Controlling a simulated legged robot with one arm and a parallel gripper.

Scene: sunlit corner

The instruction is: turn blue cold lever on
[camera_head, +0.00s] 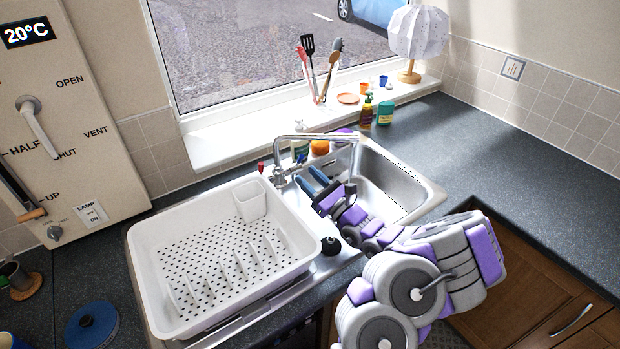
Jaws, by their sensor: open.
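A chrome tap (283,174) stands at the back edge of the sink, its spout arching right over the basin. A red-tipped lever (261,167) shows on its left side. My arm reaches in from the lower right across the sink's front edge.
A white dish rack (180,240) fills the drainer on the left. The steel basin (405,190) lies right of the tap. Bottles (367,110) and an orange item (320,147) stand behind it. A black knob (331,246) sits near the rack. The right counter (500,140) is clear.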

